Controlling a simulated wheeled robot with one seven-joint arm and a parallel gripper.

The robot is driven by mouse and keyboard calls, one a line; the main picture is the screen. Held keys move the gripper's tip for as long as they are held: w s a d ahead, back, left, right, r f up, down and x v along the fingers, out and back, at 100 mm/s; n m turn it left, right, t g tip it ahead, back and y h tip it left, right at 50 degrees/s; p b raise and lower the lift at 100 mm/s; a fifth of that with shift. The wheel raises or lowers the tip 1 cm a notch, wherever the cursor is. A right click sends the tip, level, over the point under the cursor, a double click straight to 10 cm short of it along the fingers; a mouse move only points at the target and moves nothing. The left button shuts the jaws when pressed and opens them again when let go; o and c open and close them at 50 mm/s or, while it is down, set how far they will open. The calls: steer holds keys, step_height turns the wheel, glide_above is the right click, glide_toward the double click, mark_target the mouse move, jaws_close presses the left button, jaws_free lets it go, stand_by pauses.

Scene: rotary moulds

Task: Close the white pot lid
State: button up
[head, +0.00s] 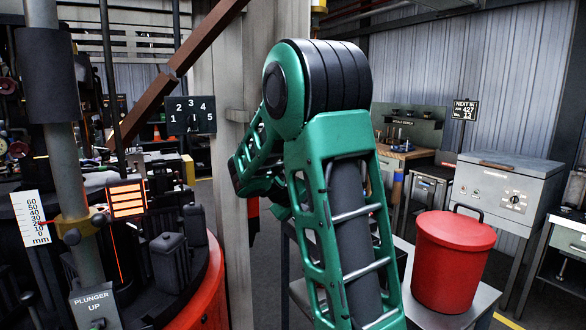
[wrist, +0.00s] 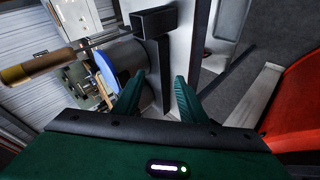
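I see no white pot or white lid in either view. The only lidded pot I make out is a red one (head: 452,262) with a red lid and a dark handle, at the right in the head view. Its lid appears to sit on top. In the wrist view, my gripper (wrist: 160,79) shows two green fingers standing apart with nothing held between them. In the head view my green arm fills the middle and hides most of the gripper.
The red pot stands on a pale table (head: 430,316). A grey cabinet with a dial (head: 505,190) is behind it. A machine with a red base (head: 205,295) stands at the left. In the wrist view, a wooden-handled tool (wrist: 40,66) and a dark square bar (wrist: 153,21) lie beyond the fingers.

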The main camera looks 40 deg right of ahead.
steer(key=w+d+r+n+t+h, duration=0.1)
steer(key=w+d+r+n+h, duration=0.25)
steer(key=w, duration=0.55)
steer(key=w+a+r+n+t+h, duration=0.1)
steer(key=w+r+n+h, duration=0.25)
steer(key=w+h, duration=0.45)
steer(key=w+d+r+y, duration=0.1)
steer(key=w+d+r, duration=0.2)
steer(key=d, duration=0.7)
steer(key=shift+d, duration=0.4)
steer(key=shift+c, duration=0.7)
jaws_close()
steer(key=shift+r, duration=0.1)
